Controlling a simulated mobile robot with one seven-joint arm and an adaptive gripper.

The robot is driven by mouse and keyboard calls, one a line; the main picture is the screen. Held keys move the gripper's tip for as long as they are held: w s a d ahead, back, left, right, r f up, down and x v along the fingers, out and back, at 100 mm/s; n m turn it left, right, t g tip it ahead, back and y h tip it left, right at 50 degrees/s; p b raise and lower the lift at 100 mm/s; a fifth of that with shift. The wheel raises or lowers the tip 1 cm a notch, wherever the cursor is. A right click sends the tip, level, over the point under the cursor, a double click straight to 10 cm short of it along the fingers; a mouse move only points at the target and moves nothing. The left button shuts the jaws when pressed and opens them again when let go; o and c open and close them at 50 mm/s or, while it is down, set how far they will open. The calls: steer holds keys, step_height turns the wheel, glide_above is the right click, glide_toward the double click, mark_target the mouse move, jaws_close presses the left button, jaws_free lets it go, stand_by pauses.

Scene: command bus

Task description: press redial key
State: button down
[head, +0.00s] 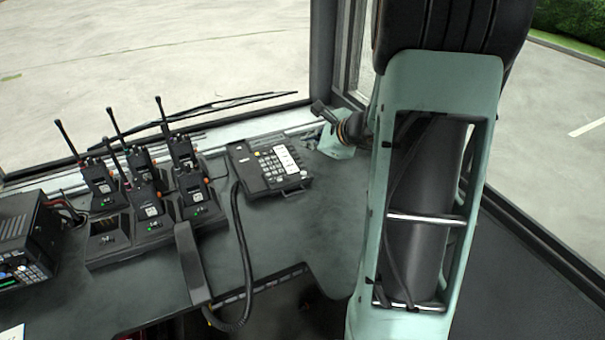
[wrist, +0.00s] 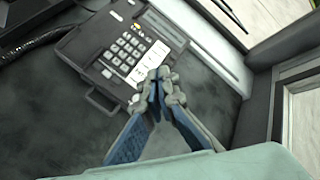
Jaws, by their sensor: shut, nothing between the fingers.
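A black desk phone (head: 255,172) with a pale keypad (head: 270,163) and a white label strip (head: 287,159) lies on the dark console. The phone (wrist: 90,62) fills the upper left of the wrist view, with its number keys (wrist: 127,46) and label strip (wrist: 151,60) in sight. The key lettering is too small to read, so I cannot tell which key is redial. My gripper (wrist: 160,74) is shut and empty. Its tips appear over the lower right end of the label strip and hide part of it. I cannot tell whether they touch.
A black handset (head: 192,264) lies away from the phone, joined by a coiled cord (head: 243,255). Several radios (head: 150,205) stand in chargers to the left. A radio unit (head: 22,240) sits at the far left. The window post (wrist: 258,110) rises right of the phone.

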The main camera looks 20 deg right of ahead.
steer(key=shift+f, duration=0.15)
steer(key=b, duration=0.6)
glide_above(303, 174)
steer(key=s, duration=0.1)
step_height(303, 174, down, 7)
steer(key=shift+s+d+f, duration=0.1)
steer(key=shift+s+d, duration=0.05)
steer(key=shift+f+b, duration=0.6)
steer(key=shift+f, duration=0.05)
steer(key=shift+f, duration=0.1)
steer(key=shift+w+f+b, duration=0.2)
steer(key=shift+f+b, duration=0.15)
steer(key=shift+b, duration=0.3)
steer(key=shift+f+b, duration=0.25)
steer(key=shift+b, duration=0.15)
stand_by(0.6)
steer(key=shift+r+p, duration=0.4)
steer(key=shift+r, duration=0.3)
